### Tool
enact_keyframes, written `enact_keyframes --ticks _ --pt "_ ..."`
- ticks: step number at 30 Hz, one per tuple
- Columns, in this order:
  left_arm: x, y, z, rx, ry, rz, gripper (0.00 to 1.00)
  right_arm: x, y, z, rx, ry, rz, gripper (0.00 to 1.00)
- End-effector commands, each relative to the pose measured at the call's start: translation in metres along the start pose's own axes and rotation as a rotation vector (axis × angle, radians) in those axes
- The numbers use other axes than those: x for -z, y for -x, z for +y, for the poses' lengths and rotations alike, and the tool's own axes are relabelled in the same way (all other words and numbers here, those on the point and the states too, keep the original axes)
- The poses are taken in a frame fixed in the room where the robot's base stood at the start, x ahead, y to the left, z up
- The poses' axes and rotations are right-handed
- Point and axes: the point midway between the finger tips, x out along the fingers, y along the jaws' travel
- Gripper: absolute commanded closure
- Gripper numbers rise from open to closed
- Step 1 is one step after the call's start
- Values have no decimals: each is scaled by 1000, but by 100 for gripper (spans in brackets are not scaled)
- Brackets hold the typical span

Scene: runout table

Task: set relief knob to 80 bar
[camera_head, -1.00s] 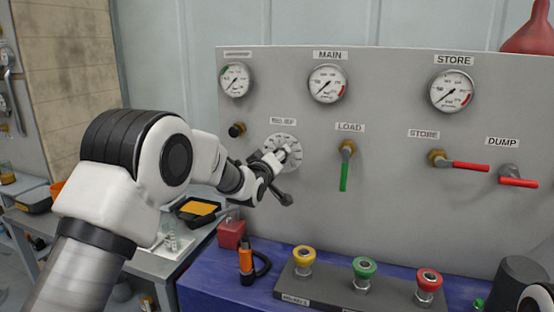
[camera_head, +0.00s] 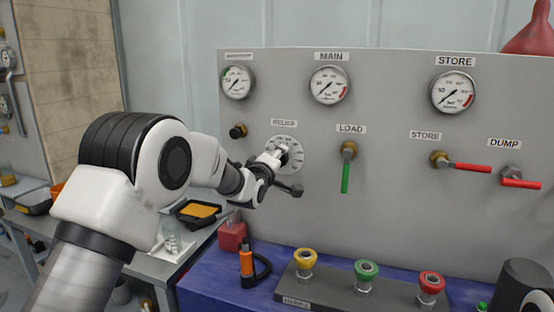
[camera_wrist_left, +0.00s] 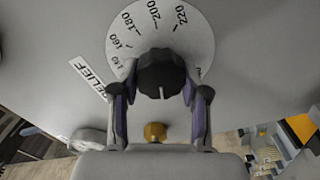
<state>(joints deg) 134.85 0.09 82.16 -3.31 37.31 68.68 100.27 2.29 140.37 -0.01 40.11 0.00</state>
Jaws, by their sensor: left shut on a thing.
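The relief knob (camera_wrist_left: 162,70) is black and sits at the middle of a round white dial plate (camera_head: 297,152) under the RELIEF label (camera_head: 284,123). In the left wrist view, the dial plate (camera_wrist_left: 197,30) shows numbers from about 140 to 220 along its upper left and top. Lower numbers cannot be read. A pale mark on the knob's face points toward the bottom of that view. My left gripper (camera_wrist_left: 161,82) is shut on the knob, one finger on each side; it also shows in the head view (camera_head: 278,157), hiding most of the knob.
On the grey panel (camera_head: 400,200), a green LOAD lever (camera_head: 345,178) hangs down right of the dial. Red STORE (camera_head: 470,168) and DUMP (camera_head: 520,184) levers sit farther right.

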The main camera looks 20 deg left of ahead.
Motion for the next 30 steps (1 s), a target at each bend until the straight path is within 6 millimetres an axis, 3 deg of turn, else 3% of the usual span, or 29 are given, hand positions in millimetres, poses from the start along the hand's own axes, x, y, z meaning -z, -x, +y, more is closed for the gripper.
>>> enact_keyframes --ticks 6,7,8,9,20,23,30 --pt "1 0 4 -7 -3 2 90 0 0 0 0 0 0 100" --pt "1 0 4 -7 -3 2 44 0 0 0 0 0 0 100" --pt "1 0 4 -7 -3 2 34 0 0 0 0 0 0 100" --pt "1 0 3 -7 -3 2 29 0 0 0 0 0 0 100" --pt "0 5 2 -2 -2 1 29 0 0 0 0 0 0 100" --pt "0 19 2 -1 -3 0 29 0 0 0 0 0 0 100" --pt "-1 81 2 -2 -3 -1 29 0 0 0 0 0 0 100"
